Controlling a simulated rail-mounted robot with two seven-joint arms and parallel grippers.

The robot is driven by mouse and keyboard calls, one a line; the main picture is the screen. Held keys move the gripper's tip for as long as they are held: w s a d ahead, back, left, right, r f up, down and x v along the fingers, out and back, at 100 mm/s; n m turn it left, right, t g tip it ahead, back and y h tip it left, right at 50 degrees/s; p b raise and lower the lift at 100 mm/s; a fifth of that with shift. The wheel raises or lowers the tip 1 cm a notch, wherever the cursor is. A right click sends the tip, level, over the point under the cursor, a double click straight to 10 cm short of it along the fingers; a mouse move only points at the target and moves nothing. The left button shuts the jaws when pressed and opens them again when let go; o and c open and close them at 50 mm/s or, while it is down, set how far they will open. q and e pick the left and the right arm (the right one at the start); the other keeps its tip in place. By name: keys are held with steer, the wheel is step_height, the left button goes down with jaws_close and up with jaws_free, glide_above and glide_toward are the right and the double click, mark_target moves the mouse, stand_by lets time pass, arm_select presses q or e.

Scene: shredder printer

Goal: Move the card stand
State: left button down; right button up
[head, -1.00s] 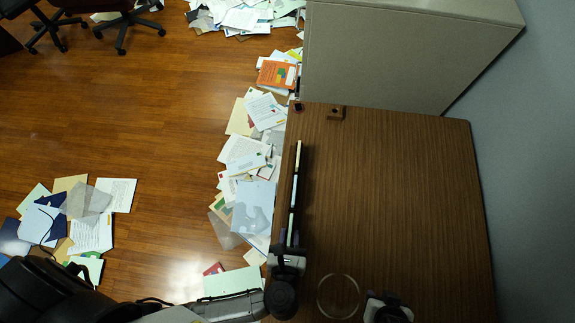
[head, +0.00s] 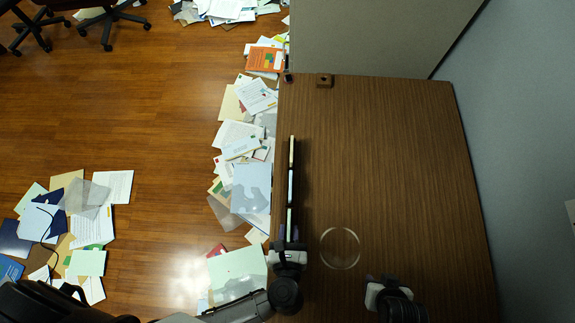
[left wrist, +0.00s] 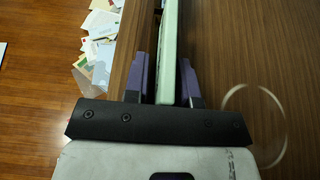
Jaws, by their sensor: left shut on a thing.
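The card stand (head: 291,185) shows edge-on in the head view as a long, thin, pale and dark strip near the table's left edge. My left gripper (head: 288,246) is shut on its near end. In the left wrist view the stand (left wrist: 168,60) is a pale green slab between the purple fingers (left wrist: 166,80). I cannot tell whether its underside touches the table. My right gripper (head: 381,284) is over the table, to the right and nearer, apart from the stand; its finger opening is not clear.
The brown table (head: 390,170) is largely bare. A clear round outline (head: 340,248) lies right of my left gripper. A small brown block (head: 324,80) and a dark object (head: 288,76) are at the far edge, before a grey partition (head: 380,35). Papers (head: 250,185) litter the floor.

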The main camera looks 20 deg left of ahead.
arm_select(q)
steer(key=shift+s+d, duration=0.1)
steer(key=shift+s, duration=0.2)
steer(key=c, duration=0.8)
jaws_free()
steer(key=shift+c, duration=0.2)
steer(key=v, duration=1.4)
steer(key=shift+f+p, duration=0.1)
steer(key=shift+p, duration=0.3)
